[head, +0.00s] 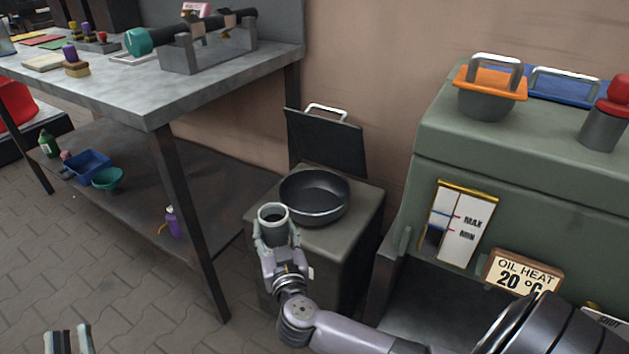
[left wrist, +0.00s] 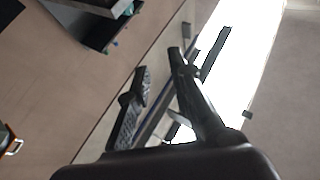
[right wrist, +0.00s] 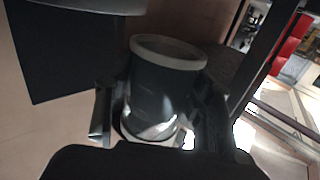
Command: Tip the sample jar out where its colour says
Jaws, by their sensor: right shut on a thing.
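The sample jar (head: 273,222) is a dark grey cylinder with a pale rim; it also shows large in the right wrist view (right wrist: 160,92). My right gripper (head: 275,240) is shut around it and holds it roughly upright, mouth up. Its inside looks dark in the head view; I cannot tell what it contains. The jar is at the front left of a round black pan (head: 316,208) on a low grey cabinet; I cannot tell whether it overlaps the pan. My left gripper (head: 67,342) is at the bottom left, open and empty; its fingers stand apart in the left wrist view (left wrist: 162,88).
A dark raised lid (head: 325,142) stands behind the pan. On the right, a green cabinet (head: 440,135) carries an orange-topped vessel (head: 490,92), a MAX/MIN gauge (head: 458,226) and an "OIL HEAT 20" sign (head: 522,275).

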